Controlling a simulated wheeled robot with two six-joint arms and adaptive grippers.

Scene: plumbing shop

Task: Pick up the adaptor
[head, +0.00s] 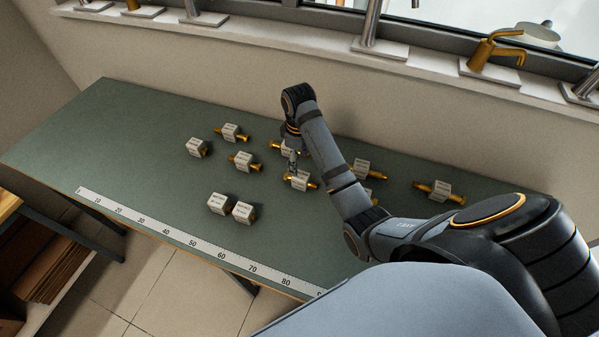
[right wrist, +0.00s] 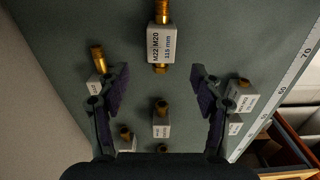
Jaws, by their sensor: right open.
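Several adaptors, brass fittings with white labelled blocks, lie spread on the green table (head: 130,135); I cannot tell which one the task means. My right gripper (head: 292,162) is over the middle of the group, with one adaptor (head: 300,181) close by and another (head: 278,145) partly hidden behind it. In the right wrist view its two fingers (right wrist: 161,88) are spread with nothing between the tips. An adaptor labelled M22/M20 115 mm (right wrist: 162,44) lies ahead of the fingertips, and a smaller-looking one (right wrist: 161,125) shows between the fingers, nearer the palm. My left gripper is out of view.
Other adaptors lie at the left (head: 242,160), back left (head: 232,132) and right (head: 438,190). Two blocks (head: 230,207) stand close together near the front ruler strip (head: 165,230). A wall and a sill with taps (head: 490,50) bound the back. The table's left end is clear.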

